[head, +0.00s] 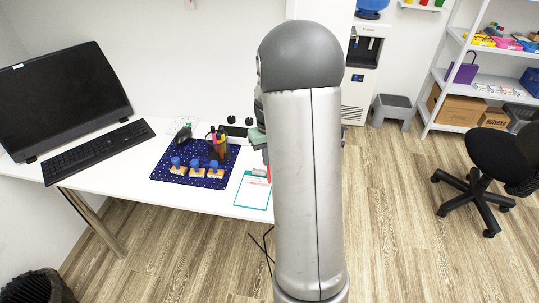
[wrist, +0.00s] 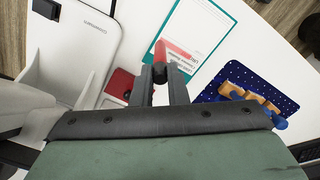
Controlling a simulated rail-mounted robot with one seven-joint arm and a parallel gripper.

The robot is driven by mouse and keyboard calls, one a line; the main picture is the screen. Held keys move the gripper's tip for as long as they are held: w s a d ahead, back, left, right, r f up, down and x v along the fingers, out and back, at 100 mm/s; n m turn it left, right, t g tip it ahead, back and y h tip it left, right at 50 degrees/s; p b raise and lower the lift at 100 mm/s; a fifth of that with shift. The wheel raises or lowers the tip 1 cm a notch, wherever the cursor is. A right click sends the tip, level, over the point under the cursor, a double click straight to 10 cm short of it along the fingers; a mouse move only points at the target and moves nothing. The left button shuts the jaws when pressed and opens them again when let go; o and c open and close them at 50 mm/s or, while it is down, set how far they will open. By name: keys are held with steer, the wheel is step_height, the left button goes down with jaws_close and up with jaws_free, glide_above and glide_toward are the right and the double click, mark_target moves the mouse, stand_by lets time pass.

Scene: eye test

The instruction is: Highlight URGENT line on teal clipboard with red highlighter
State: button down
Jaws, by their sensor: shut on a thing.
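The teal clipboard (head: 242,204) lies at the front edge of the white table, partly hidden by my arm in the head view. In the wrist view the clipboard (wrist: 157,37) carries a white sheet (wrist: 204,40) with printed lines, too small to read surely. My gripper (wrist: 161,76) is shut on the red highlighter (wrist: 174,50), whose dark end shows between the fingertips. The highlighter (head: 268,174) is also a red sliver beside my arm in the head view. It overlaps the sheet in the wrist view; I cannot tell whether its tip touches.
A dark blue mat (head: 160,174) with several blue-knobbed stamps (head: 196,170) and a pen cup (head: 222,150) lies left of the clipboard. A monitor (head: 60,95) and keyboard (head: 98,149) stand further left. A white device (wrist: 75,50) and a red object (wrist: 119,84) are opposite the mat.

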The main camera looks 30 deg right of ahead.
steer(key=shift+f+b, duration=0.5)
steer(key=shift+f, duration=0.15)
stand_by(0.6)
steer(key=shift+w+a, duration=0.75)
steer(key=shift+w, duration=0.05)
steer(key=shift+w+a, duration=0.1)
steer(key=shift+a, duration=0.05)
steer(key=shift+w+a, duration=0.2)
steer(key=shift+a, duration=0.1)
